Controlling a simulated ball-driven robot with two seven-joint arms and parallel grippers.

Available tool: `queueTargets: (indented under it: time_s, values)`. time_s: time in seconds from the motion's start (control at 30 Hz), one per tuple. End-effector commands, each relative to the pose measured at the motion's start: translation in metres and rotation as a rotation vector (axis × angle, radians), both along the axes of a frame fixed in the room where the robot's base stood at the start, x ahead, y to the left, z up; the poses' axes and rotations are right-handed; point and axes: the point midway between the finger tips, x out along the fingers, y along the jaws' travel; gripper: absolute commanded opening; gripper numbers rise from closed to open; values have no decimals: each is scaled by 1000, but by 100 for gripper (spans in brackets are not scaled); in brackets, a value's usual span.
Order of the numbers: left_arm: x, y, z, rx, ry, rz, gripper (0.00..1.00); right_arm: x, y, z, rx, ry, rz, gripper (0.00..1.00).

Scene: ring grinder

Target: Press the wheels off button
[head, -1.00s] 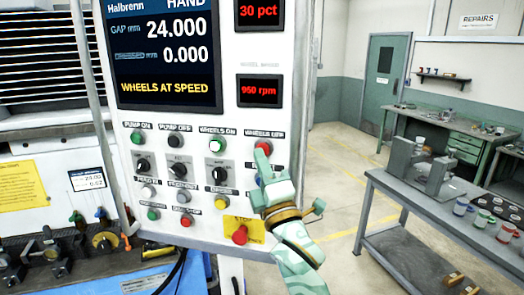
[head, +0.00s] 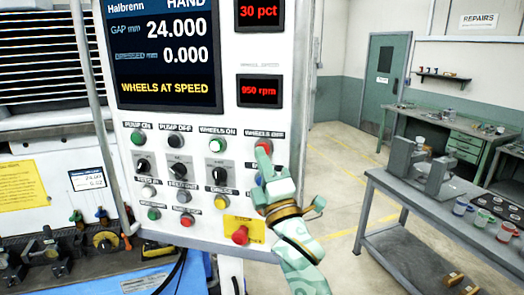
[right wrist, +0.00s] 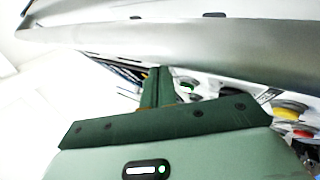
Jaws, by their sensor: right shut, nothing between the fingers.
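The control panel (head: 185,225) fills the middle of the head view. The red wheels off button (head: 266,143) sits under its label, in the top button row at the right. My right gripper (head: 262,152) is shut, with its fingertips over this button and hiding most of it. I cannot tell whether the tip touches it or whether it is pushed in. In the right wrist view the shut fingers (right wrist: 158,88) point toward the panel. The green wheels on button (head: 217,130) is just left of the wheels off button. My left gripper is not in view.
The screen (head: 165,55) reads "WHEELS AT SPEED" and the lower red display (head: 260,91) about 950 rpm. A red stop button (head: 240,235) on yellow sits below, close to my right wrist. A grey bench (head: 420,205) stands at right.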

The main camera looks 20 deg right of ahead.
Motion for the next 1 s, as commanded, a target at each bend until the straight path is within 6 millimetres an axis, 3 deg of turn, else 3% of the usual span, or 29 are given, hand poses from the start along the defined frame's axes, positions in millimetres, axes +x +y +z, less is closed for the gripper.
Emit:
queueTargets:
  time_s: [1.0]
  values:
    - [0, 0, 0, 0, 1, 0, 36, 10, -6, 0, 0, 0, -1, 0]
